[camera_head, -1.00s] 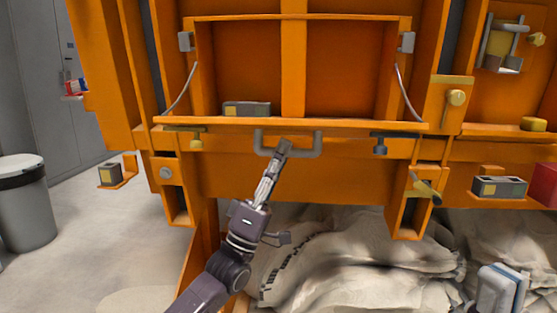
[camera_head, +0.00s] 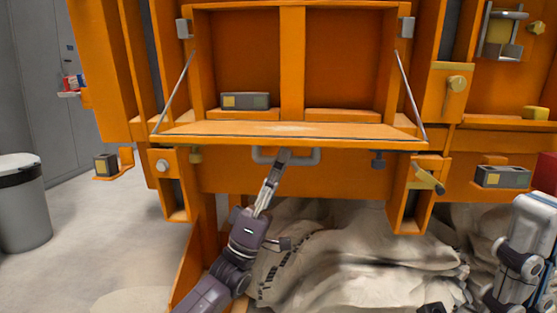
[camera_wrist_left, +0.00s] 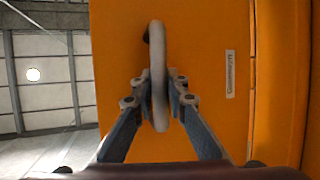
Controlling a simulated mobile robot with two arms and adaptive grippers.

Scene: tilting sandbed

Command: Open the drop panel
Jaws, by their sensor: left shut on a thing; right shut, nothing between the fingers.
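The orange drop panel (camera_head: 290,130) is hinged down and lies out nearly flat below the two orange compartments, its upper face showing. Straight stay cables (camera_head: 411,94) run from its outer corners up to the frame. My left gripper (camera_head: 284,156) is shut on the grey bar handle (camera_head: 308,160) under the panel's front edge. In the left wrist view both fingers (camera_wrist_left: 158,100) close on the handle (camera_wrist_left: 158,60) against orange metal. My right gripper (camera_head: 432,308) shows only in part at the bottom edge, shut and empty, away from the panel.
A grey block (camera_head: 245,101) stands inside the left compartment. Pale sacks (camera_head: 350,250) fill the space below. A bin (camera_head: 20,205) stands on clear floor at the left.

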